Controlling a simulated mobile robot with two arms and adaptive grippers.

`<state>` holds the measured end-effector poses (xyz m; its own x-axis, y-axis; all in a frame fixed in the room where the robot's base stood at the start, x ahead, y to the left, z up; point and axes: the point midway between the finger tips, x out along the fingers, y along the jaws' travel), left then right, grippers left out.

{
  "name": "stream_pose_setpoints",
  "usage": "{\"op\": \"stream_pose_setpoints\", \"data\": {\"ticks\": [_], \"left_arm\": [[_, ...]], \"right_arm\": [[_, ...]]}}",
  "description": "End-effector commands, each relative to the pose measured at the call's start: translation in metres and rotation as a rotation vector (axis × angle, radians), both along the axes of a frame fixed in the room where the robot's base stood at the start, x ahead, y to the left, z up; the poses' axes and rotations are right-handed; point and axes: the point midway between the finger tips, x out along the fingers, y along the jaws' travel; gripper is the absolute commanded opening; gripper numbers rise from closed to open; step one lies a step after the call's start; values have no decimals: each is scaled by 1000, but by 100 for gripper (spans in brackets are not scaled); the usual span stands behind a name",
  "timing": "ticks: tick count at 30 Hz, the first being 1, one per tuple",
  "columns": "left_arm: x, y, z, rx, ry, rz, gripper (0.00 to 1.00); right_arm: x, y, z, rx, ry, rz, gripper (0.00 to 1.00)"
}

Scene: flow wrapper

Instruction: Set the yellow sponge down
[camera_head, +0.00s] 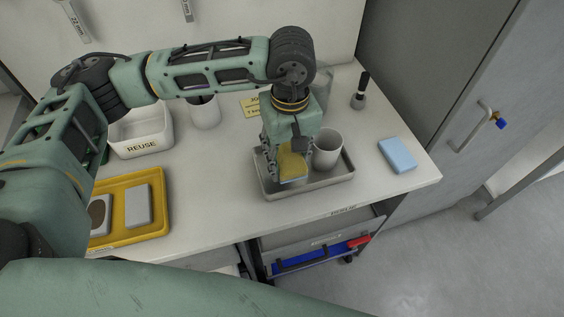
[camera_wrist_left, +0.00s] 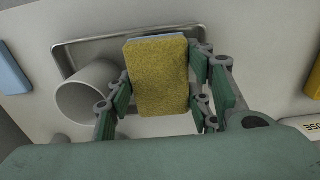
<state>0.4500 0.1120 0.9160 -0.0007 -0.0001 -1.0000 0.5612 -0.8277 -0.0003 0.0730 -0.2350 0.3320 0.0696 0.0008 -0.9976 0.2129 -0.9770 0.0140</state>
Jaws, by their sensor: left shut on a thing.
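The yellow sponge (camera_head: 292,166) is in my left gripper (camera_head: 284,168), over the left part of a grey tray (camera_head: 318,187). In the left wrist view the sponge (camera_wrist_left: 158,76) is held between the fingers of the left gripper (camera_wrist_left: 160,90), with a thin pale layer along its far edge. I cannot tell whether the sponge touches the tray floor. A white mug (camera_head: 327,149) stands in the tray just right of the sponge; this mug also shows in the left wrist view (camera_wrist_left: 88,92). My right gripper is not in view.
A blue sponge (camera_head: 397,155) lies on the counter right of the tray. A white REUSE bin (camera_head: 146,132), a cup (camera_head: 204,112) and a yellow tray (camera_head: 157,222) are to the left. A dark-handled tool (camera_head: 361,92) stands behind. Bare counter lies between the two trays.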

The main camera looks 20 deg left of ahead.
Motion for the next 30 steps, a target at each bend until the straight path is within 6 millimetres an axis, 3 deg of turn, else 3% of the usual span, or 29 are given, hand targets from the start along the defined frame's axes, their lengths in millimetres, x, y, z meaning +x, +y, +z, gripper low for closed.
{"op": "stream_pose_setpoints", "data": {"ticks": [6,17,29,30], "left_arm": [[11,22,-15,0,0,0,34],[11,22,-56,-1,1,-2,34],[11,22,-60,-1,-1,-2,34],[12,22,-59,-1,-1,-2,49]], "right_arm": [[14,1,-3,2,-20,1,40],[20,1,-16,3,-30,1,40],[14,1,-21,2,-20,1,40],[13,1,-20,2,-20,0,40]]}}
